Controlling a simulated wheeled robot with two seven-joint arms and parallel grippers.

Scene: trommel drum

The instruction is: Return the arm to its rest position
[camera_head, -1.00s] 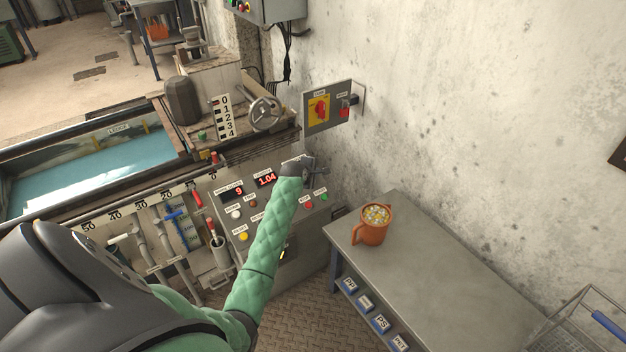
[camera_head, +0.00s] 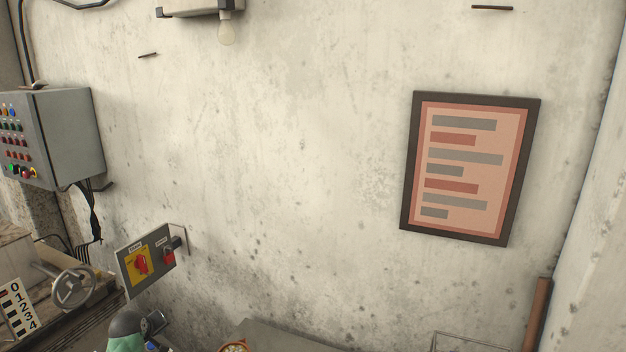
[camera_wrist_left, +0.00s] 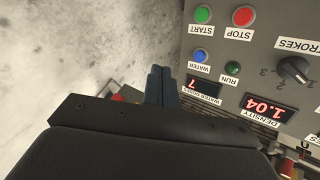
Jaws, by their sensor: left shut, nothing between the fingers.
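My left arm's green sleeve and dark wrist (camera_head: 125,328) show at the lower left of the head view. The left gripper (camera_head: 153,323) is there, below the red-and-yellow switch plate. In the left wrist view the gripper (camera_wrist_left: 163,84) has its two dark fingers together, with nothing held. The fingers point toward the edge of the grey control panel (camera_wrist_left: 225,62), beside the pale wall. Whether they touch the panel cannot be told. My right gripper is not in view.
The switch plate (camera_head: 130,275) juts from the wall above my left wrist. A handwheel (camera_head: 74,287) and a grey button box (camera_head: 75,135) are at the left. A bench (camera_head: 285,338) and an orange mug (camera_head: 233,347) show at the bottom edge. A framed poster (camera_head: 470,240) hangs on the wall.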

